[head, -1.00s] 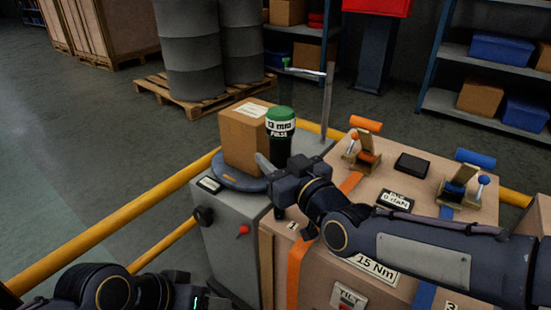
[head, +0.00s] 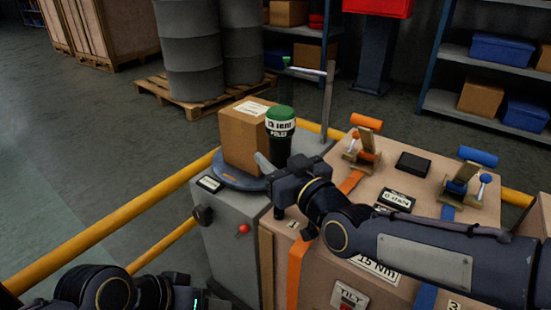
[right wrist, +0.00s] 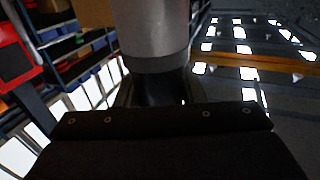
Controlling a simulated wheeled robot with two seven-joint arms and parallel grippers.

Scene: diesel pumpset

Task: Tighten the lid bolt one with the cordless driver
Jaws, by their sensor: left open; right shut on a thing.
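The cordless driver (head: 280,138) has a green cap, a white label band and a dark body. It stands roughly upright beside the cardboard box. My right gripper (head: 270,185) is shut on it; the right wrist view shows a grey cylinder with a dark lower part (right wrist: 160,85) between the fingers. The wooden crate (head: 320,262) is below and right of this gripper, with a "1" tag (head: 292,226) near its left corner. I cannot make out lid bolt one. My left gripper (head: 185,293) is at the bottom edge, away from the crate, its fingertips out of view.
A cardboard box (head: 243,138) sits on a round blue-grey plate (head: 232,180) on the grey cabinet (head: 228,235). Orange (head: 362,150) and blue (head: 470,175) strap ratchets stand on the crate lid. Yellow rails (head: 110,232) run around. Open floor lies to the left.

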